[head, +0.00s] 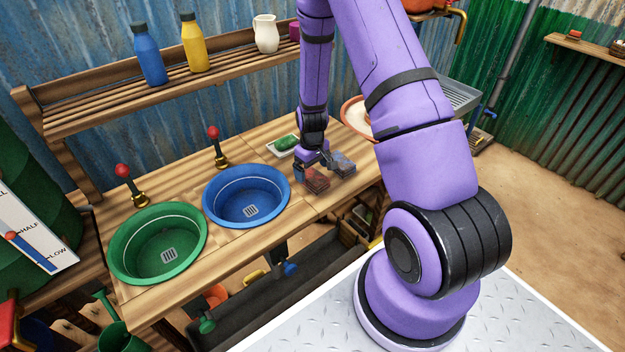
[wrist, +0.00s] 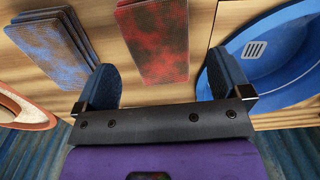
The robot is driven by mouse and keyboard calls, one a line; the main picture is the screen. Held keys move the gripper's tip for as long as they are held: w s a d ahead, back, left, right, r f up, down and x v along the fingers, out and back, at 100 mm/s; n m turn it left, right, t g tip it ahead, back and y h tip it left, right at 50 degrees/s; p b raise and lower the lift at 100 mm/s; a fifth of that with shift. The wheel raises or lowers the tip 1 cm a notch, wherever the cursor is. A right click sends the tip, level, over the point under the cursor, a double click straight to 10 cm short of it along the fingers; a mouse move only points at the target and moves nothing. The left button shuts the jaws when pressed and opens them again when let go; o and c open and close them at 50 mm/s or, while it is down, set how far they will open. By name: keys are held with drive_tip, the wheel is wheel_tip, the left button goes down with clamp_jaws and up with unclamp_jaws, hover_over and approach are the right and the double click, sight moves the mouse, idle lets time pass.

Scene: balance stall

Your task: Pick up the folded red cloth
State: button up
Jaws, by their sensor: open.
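The folded red cloth (head: 316,180) lies on the wooden counter, right of the blue basin. It is red with dark blotches, and in the wrist view the red cloth (wrist: 156,42) shows as a layered stack between and beyond my fingers. My gripper (head: 314,162) is just over the cloths, pointing down. In the wrist view my gripper (wrist: 160,84) is open and empty, its fingers apart on either side of the red cloth's near end. I cannot tell the exact height gap. Part of the red cloth is hidden by the gripper in the head view.
A folded blue cloth (head: 343,164) lies close beside the red one. The blue basin (head: 282,198) is near one finger in the wrist view. A dish with a green item (head: 287,142) sits behind, and a round terracotta-rimmed bowl (head: 347,108) stands farther right.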

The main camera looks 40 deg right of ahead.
sight(312, 175)
drive_tip(key=shift+s+f, duration=0.1)
drive_tip(key=shift+f, duration=1.95)
drive_tip(key=c, duration=1)
drive_tip(key=shift+r, duration=0.1)
